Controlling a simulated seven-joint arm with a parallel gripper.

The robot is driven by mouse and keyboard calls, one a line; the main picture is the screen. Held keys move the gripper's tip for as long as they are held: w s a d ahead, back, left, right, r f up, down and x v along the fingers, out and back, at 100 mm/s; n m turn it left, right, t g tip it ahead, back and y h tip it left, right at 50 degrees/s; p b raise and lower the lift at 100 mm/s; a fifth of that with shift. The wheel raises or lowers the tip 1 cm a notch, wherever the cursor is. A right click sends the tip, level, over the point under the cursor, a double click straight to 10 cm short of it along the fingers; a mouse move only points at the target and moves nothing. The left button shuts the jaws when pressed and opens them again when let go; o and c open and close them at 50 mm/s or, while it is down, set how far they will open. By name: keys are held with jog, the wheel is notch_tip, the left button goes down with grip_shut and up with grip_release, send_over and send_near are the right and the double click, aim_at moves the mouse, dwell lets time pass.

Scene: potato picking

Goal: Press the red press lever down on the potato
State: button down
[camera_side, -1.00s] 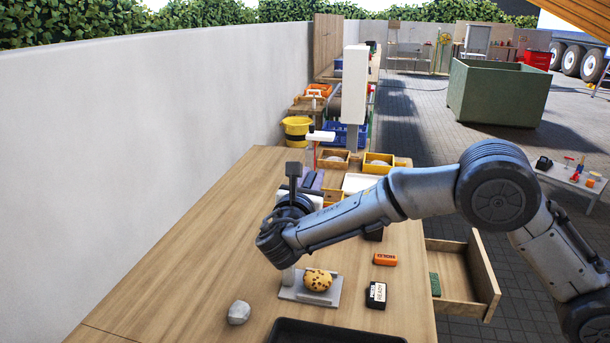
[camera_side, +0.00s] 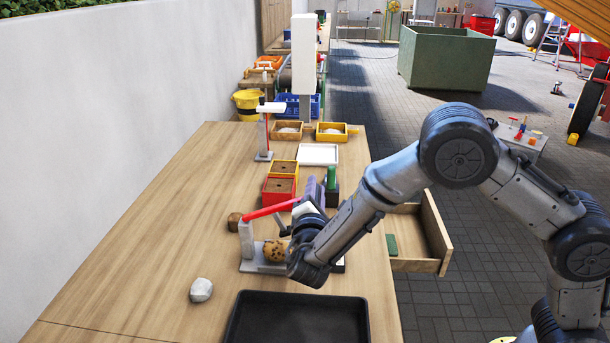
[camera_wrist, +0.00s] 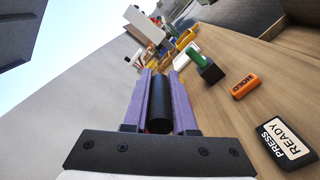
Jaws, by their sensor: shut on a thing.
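The red press lever (camera_side: 272,209) runs from the top of the grey post (camera_side: 246,240), rising slightly toward the right. The speckled brown potato (camera_side: 274,251) lies on the grey press base (camera_side: 250,267), below the lever with a visible gap. My gripper (camera_side: 312,194) is at the lever's right end, above and right of the potato. In the wrist view its purple fingers (camera_wrist: 160,78) are shut on a black cylinder (camera_wrist: 160,108), apparently the lever's handle. My wrist hides the right part of the press and the potato's right edge.
A grey stone (camera_side: 201,290) and black tray (camera_side: 296,322) lie in front of the press. A brown round object (camera_side: 234,220) is behind it. The orange block (camera_wrist: 245,86) and READY sign (camera_wrist: 286,143) show in the wrist view. An open drawer (camera_side: 428,236) is at the right.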

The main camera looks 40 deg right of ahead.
jog(key=shift+s+d+f+m, duration=0.15)
jog(key=shift+f+m, duration=0.1)
jog(key=shift+f, duration=0.2)
jog(key=shift+s+d+f+m, duration=0.1)
jog(key=shift+f+m, duration=0.15)
jog(key=shift+f, duration=0.15)
jog(key=shift+s+d+f, duration=0.1)
jog(key=shift+s+f, duration=0.05)
jog(key=shift+f, duration=0.7)
jog(key=c, duration=0.7)
grip_release()
jog(key=shift+c, duration=0.2)
jog(key=v, duration=1.4)
